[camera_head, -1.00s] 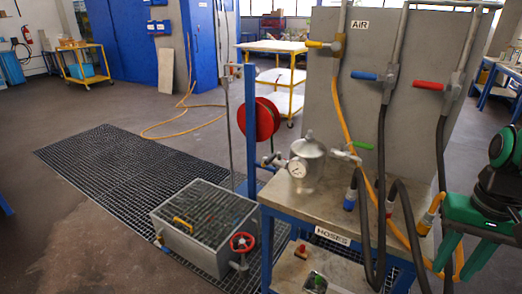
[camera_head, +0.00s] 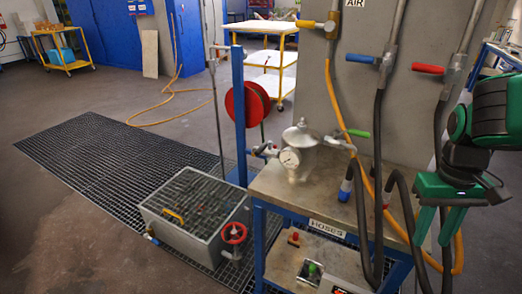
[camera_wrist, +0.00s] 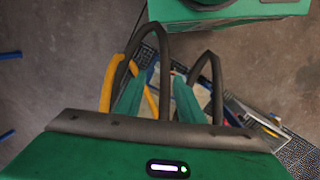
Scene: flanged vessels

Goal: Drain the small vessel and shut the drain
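The small vessel (camera_head: 301,152) is a silver, lidded pot with a round dial gauge (camera_head: 290,158) on its front. It stands upright on the steel-topped bench. A fitting with a blue handle (camera_head: 271,155) is at its left side, and a fitting with a green handle (camera_head: 358,133) is at its right. The vessel's underside is hidden.
Black and orange hoses (camera_head: 379,200) hang between my gripper and the vessel. A grey panel carries yellow, blue and red valve handles (camera_head: 429,69). A metal tank (camera_head: 195,215) with a red handwheel (camera_head: 234,233) stands on the floor grating (camera_head: 90,150), left of the bench (camera_head: 310,205).

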